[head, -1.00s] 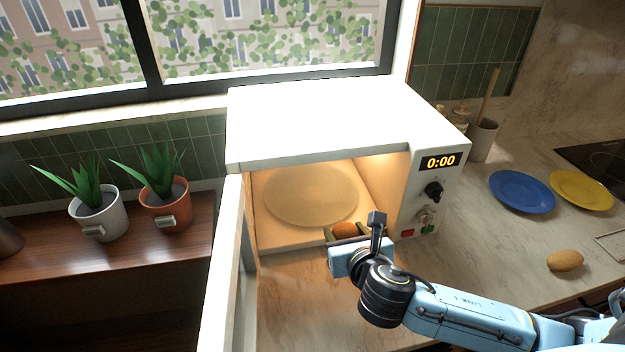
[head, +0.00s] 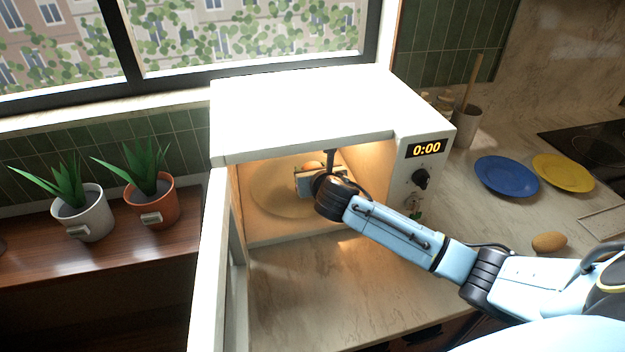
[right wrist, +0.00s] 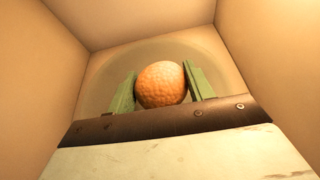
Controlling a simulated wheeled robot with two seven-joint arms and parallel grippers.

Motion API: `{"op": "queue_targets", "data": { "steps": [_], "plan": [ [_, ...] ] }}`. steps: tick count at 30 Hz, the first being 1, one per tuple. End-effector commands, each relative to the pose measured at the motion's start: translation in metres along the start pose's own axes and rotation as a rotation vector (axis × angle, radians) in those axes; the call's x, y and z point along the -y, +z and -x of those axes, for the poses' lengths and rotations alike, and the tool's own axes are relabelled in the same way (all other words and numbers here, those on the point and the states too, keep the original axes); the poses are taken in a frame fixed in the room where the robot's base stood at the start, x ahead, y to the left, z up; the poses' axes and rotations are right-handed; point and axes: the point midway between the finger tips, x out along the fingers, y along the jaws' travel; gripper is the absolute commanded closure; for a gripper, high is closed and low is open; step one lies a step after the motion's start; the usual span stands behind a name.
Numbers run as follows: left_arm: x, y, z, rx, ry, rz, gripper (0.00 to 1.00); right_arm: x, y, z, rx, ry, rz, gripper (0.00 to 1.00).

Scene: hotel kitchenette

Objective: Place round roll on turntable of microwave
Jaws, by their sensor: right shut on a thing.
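The microwave (head: 300,110) stands open, its door (head: 212,270) swung out to the left and its inside lit. The pale round turntable (head: 268,195) lies on its floor. My right gripper (head: 318,172) reaches inside, over the right part of the turntable. In the right wrist view, its green fingers (right wrist: 160,88) are shut on the round roll (right wrist: 161,84), an orange-brown ball, with the turntable (right wrist: 100,75) behind it. In the head view the roll is mostly hidden by the gripper. I cannot tell whether the roll touches the turntable. My left gripper is not in view.
An oval brown roll (head: 549,242), a blue plate (head: 506,177) and a yellow plate (head: 563,173) lie on the counter at right. Two potted plants (head: 82,212) stand on the wooden shelf at left. The microwave's side walls flank my gripper.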

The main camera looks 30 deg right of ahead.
Motion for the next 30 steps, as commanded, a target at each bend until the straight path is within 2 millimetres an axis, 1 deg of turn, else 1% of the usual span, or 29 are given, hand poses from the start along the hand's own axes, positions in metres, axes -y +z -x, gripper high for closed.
{"op": "queue_targets", "data": {
  "steps": [1, 3, 6, 13, 17, 18, 21, 22, 30],
  "plan": [
    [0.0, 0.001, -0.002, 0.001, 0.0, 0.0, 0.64, -0.001, -0.009, -0.003, -0.005, 0.001, -0.002, 0.7],
    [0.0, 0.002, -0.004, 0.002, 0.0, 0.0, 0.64, -0.001, -0.02, -0.006, -0.005, 0.0, -0.001, 0.7],
    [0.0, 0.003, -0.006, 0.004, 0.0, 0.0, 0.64, -0.001, -0.029, -0.01, -0.004, 0.0, -0.001, 0.7],
    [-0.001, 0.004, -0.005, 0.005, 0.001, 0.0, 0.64, -0.001, -0.028, -0.01, -0.001, 0.001, 0.001, 0.7],
    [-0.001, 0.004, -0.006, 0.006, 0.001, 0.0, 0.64, 0.0, -0.031, -0.012, -0.002, 0.001, 0.001, 0.7],
    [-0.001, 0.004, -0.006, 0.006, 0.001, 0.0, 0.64, -0.001, -0.031, -0.011, -0.002, 0.001, 0.0, 0.43],
    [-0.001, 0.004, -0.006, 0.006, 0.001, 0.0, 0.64, 0.0, -0.031, -0.011, -0.002, 0.001, 0.0, 0.3],
    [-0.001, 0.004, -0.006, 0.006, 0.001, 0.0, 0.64, -0.001, -0.031, -0.011, -0.002, 0.001, 0.0, 0.26],
    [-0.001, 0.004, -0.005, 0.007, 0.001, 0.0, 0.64, 0.0, -0.03, -0.011, -0.002, 0.001, 0.0, 0.26]
  ]
}}
